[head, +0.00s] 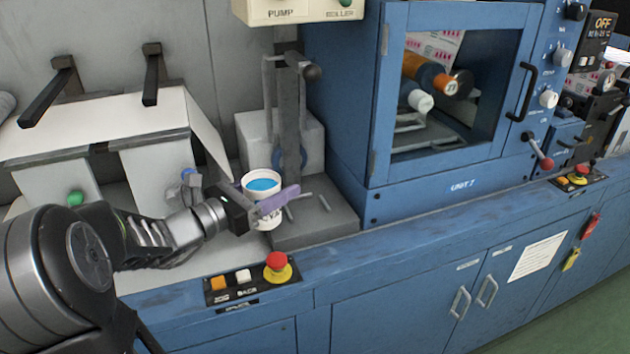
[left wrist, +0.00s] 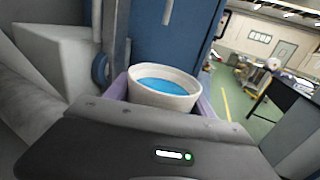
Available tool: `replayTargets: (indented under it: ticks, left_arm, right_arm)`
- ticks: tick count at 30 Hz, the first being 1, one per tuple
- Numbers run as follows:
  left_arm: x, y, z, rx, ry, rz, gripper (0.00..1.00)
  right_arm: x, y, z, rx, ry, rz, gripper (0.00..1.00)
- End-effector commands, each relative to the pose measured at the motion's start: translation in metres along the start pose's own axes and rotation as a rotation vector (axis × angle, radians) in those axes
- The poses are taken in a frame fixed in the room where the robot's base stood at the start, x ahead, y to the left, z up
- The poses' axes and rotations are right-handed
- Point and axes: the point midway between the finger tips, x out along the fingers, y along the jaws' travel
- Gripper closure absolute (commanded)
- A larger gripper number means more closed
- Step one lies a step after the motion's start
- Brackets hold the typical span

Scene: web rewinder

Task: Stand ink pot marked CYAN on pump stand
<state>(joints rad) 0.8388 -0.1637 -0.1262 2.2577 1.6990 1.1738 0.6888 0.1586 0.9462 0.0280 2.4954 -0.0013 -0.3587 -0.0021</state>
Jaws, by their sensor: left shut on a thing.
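The ink pot (head: 262,184) is a white round tub with blue ink inside. In the head view its front is partly covered by my gripper, so its label cannot be read in full. My left gripper (head: 272,203) is shut on the pot, with purple fingers around its sides. The pot looks upright, at the left edge of the grey pump stand (head: 320,222); I cannot tell whether it touches anything below. In the left wrist view the pot (left wrist: 165,88) sits between the fingers (left wrist: 163,95). My right gripper is not in view.
A post with a lever (head: 290,110) rises behind the stand, and short pegs (head: 324,202) stick up from its top. The blue unit housing (head: 440,195) stands to the right. A red emergency button (head: 278,262) is on the front ledge. A white-covered box (head: 110,130) stands left.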

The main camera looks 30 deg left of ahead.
Motion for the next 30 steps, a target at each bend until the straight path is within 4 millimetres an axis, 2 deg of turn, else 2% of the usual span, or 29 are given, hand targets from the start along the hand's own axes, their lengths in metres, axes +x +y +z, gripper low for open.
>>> replayTargets:
  ticks: [1, 6, 9, 12, 23, 28, 30]
  left_arm:
    - [0.016, -0.001, 0.001, 0.0, -0.001, -0.005, 1.0]
    - [0.064, -0.001, 0.001, -0.002, -0.002, -0.004, 1.0]
    - [0.085, -0.001, 0.001, 0.0, -0.002, -0.003, 1.0]
    - [0.097, 0.0, 0.001, 0.0, -0.003, -0.002, 1.0]
    - [0.101, 0.001, 0.001, 0.002, -0.002, 0.0, 1.0]
    - [0.115, 0.0, 0.002, 0.0, -0.003, -0.002, 1.0]
    - [0.116, 0.001, -0.012, -0.004, 0.001, 0.0, 1.0]
  right_arm:
    - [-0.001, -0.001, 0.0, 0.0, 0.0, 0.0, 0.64]
    - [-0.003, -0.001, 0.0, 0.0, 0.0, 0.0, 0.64]
    - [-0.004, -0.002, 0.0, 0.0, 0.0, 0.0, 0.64]
    - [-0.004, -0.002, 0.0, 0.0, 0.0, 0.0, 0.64]
    - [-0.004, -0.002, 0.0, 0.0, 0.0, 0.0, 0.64]
    - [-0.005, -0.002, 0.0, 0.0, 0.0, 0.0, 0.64]
    - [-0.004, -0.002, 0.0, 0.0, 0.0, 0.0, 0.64]
